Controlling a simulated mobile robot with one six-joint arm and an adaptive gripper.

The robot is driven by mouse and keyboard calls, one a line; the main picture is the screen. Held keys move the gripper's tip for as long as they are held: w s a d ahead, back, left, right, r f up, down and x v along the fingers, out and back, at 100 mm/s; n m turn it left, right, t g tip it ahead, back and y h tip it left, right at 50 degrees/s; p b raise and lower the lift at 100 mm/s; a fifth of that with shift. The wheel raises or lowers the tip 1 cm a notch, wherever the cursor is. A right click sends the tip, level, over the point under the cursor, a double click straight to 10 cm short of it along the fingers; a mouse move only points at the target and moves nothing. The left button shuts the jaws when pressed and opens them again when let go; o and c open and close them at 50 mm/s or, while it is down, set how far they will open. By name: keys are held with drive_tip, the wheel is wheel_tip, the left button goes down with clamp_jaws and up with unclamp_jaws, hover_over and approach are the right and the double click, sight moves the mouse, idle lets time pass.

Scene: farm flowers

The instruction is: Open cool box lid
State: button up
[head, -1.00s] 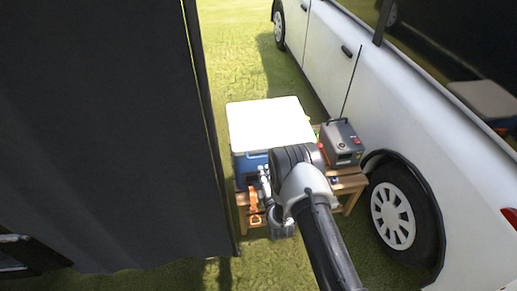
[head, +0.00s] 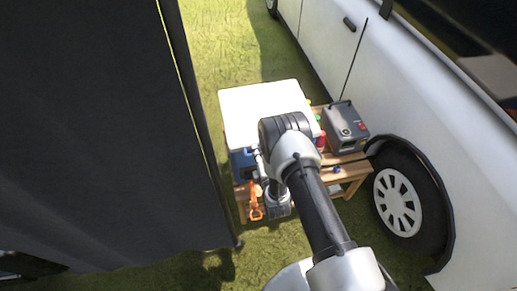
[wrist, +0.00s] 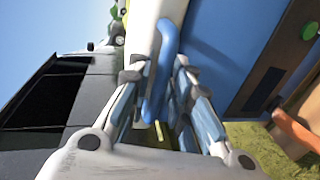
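The cool box has a white lid (head: 247,106) on a blue body (head: 240,162), in the middle of the head view. The lid lies flat and closed. In the wrist view the picture is turned sideways, with the white lid (wrist: 144,18) left of the blue body (wrist: 228,45). A blue latch or handle (wrist: 160,62) sticks out at the lid's edge. My gripper (wrist: 156,76) is at the box front, its fingers apart on either side of this blue piece. I cannot tell whether either finger touches it. My arm hides part of the box front in the head view.
The box stands on a wooden table (head: 341,172) beside a grey device (head: 345,127) and a red item (head: 321,141). An orange tool (head: 255,203) is at the table's front. A white car (head: 420,105) stands close right; a dark curtain (head: 95,140) closes off the left.

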drive_tip(key=shift+s, duration=0.1)
drive_tip(key=shift+c, duration=0.6)
clamp_jaws()
